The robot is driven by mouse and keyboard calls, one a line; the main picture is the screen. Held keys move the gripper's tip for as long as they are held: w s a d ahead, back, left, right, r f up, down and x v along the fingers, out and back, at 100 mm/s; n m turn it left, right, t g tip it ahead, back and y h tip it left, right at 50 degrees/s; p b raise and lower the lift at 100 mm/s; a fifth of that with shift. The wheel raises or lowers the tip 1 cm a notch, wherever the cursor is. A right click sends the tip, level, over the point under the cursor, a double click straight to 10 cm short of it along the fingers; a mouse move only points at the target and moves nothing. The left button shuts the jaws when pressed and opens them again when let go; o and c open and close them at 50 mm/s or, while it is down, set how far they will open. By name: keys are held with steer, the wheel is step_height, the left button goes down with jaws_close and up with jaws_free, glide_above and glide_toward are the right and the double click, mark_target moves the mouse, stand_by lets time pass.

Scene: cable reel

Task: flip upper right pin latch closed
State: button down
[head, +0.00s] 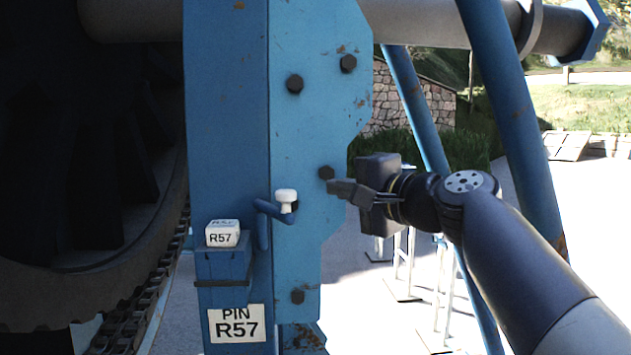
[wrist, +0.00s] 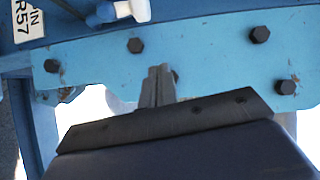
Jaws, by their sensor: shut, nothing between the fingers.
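The pin latch is a blue bent handle with a white knob (head: 286,197) on the blue steel post (head: 310,120). Its blue arm (head: 263,212) runs left from the knob and bends down along the post. My gripper (head: 332,188) is shut and empty, to the right of the knob and apart from it, by the post's right edge.
A blue block with a white R57 cap (head: 222,234) sits left of the latch, above a PIN R57 label (head: 236,323). Dark bolts (head: 295,84) stick out of the post. A blue slanted tube (head: 515,125) stands near my arm. The dark reel (head: 80,160) fills the left.

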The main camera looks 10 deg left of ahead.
steer(key=a, duration=0.1)
steer(key=s+a+p, duration=0.1)
steer(key=a, duration=0.2)
steer(key=shift+s+a+f, duration=0.1)
steer(key=shift+s+f, duration=0.15)
steer(key=shift+f, duration=0.05)
